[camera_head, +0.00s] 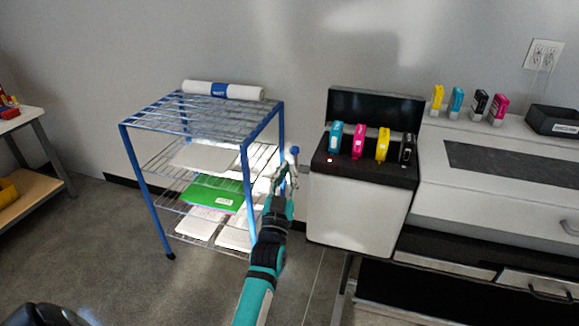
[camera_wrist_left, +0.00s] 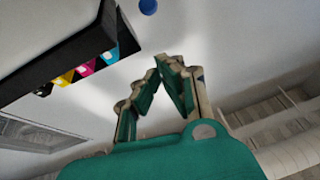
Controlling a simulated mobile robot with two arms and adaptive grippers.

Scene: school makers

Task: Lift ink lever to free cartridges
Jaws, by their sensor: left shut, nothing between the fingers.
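The ink unit (camera_head: 355,205) is a light box with a black top and a raised black lid (camera_head: 375,109). Cyan (camera_head: 336,137), magenta (camera_head: 359,141), yellow (camera_head: 383,144) and black (camera_head: 407,149) cartridges stand upright in its top; they also show in the wrist view, the magenta one (camera_wrist_left: 90,66) among them. A small blue ball, seemingly the lever knob (camera_head: 295,150), is left of the unit; it shows at the wrist view's top edge (camera_wrist_left: 148,6). My left gripper (camera_head: 287,176) is shut and empty, just below the knob in the head view; contact is unclear. My right gripper is out of view.
A blue wire rack (camera_head: 146,190) with a white roll (camera_head: 223,90) on top stands close to the left of my arm. Loose cartridges (camera_head: 456,102) and a black tray (camera_head: 553,121) sit on the large printer (camera_head: 500,190) at right. Open floor lies in front.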

